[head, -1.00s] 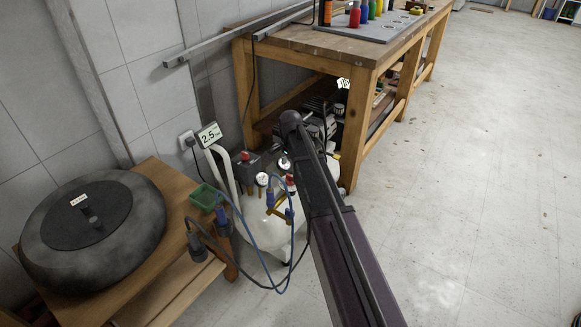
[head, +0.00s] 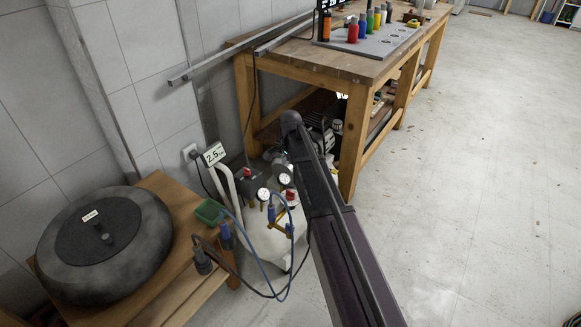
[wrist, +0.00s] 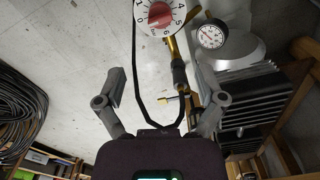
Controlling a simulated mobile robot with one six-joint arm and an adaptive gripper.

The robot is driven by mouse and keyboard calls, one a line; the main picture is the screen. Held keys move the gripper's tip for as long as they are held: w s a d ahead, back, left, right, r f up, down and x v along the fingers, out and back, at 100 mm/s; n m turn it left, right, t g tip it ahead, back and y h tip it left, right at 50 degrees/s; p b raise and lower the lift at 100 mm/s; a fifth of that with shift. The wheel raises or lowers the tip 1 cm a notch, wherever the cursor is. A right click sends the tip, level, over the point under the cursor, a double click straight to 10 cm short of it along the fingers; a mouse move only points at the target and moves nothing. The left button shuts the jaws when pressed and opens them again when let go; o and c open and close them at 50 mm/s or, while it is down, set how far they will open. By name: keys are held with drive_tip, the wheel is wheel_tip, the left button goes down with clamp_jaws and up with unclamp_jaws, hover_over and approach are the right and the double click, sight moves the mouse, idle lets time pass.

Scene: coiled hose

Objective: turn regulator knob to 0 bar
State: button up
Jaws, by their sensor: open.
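The red regulator knob (wrist: 160,14) sits on a round white dial (wrist: 143,24) with black numbers at the top edge of the wrist view, which cuts off its upper part. The 0 is at the dial's left; the knob's setting is not clear. In the head view a small red knob (head: 290,195) shows among the fittings on the white compressor tank (head: 262,236). My gripper (wrist: 155,76) is open and empty, with its two fingers apart below the dial in the wrist view. In the head view my dark arm hides much behind it.
A pressure gauge (wrist: 211,34) is right of the dial, with brass fittings close by. Blue hoses (head: 264,275) loop before the tank.

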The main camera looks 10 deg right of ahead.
drive_tip(key=s+r+n+p, duration=0.6)
drive_tip(key=s+r+p, duration=0.7)
drive_tip(key=r+p, duration=0.2)
drive_tip(key=shift+d+r, duration=0.25)
drive_tip(key=shift+d, duration=0.2)
idle(0.7)
drive_tip(key=s+r+n+p, duration=0.5)
drive_tip(key=s+n, duration=0.1)
drive_tip(key=s, duration=0.6)
drive_tip(key=shift+d+r, duration=0.25)
drive_tip(key=shift+r, duration=0.1)
idle(0.6)
